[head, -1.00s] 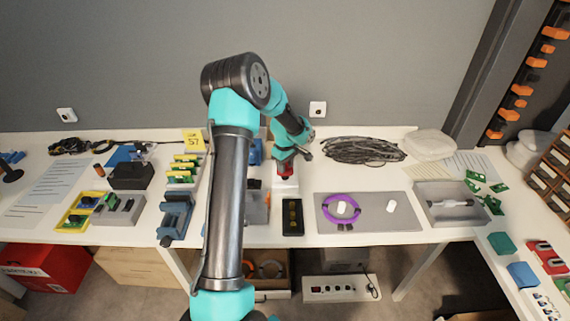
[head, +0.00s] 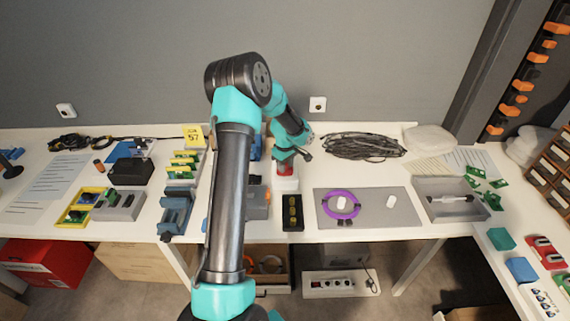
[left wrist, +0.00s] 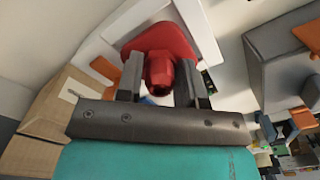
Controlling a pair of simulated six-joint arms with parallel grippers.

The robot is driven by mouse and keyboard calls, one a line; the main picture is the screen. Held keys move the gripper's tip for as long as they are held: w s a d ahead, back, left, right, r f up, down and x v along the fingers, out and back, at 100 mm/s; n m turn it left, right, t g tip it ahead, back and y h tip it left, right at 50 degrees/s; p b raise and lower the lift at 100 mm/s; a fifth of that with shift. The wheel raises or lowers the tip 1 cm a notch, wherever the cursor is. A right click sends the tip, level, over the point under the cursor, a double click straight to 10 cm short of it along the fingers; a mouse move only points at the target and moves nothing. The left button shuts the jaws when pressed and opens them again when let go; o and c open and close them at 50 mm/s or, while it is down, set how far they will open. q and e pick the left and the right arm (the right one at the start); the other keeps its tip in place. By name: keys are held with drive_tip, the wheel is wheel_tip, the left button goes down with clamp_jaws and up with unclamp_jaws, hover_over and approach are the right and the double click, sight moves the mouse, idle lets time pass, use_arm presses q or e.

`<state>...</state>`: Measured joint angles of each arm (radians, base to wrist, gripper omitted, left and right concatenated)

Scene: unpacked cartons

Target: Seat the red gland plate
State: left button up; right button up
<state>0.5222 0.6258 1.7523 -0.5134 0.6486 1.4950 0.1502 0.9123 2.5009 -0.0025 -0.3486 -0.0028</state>
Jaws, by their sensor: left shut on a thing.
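The red gland plate (left wrist: 163,38) is a rounded red plate with a red hexagonal gland (left wrist: 159,72) standing out of it. My left gripper (left wrist: 160,80) is shut on this gland, one finger on each side. In the head view the red part (head: 286,169) shows just under my left gripper (head: 287,158), at a white block (head: 286,185) on the bench. In the left wrist view the white block (left wrist: 205,32) surrounds part of the plate. The plate's underside is hidden, so I cannot tell whether it lies flush. My right gripper is not in view.
A black tray (head: 292,224) stands just in front of the white block. A grey mat (head: 385,220) with a purple ring (head: 341,205) lies to the right, with a coiled black cable (head: 362,147) behind it. Blue clamps (head: 174,214) stand to the left. My arm covers part of the bench.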

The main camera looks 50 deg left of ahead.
use_arm(q)
drive_tip(key=shift+f, duration=0.7)
drive_tip(key=o, duration=1)
drive_tip(key=shift+o, duration=0.2)
wheel_tip(320, 180, up, 18)
drive_tip(key=shift+f, duration=0.25)
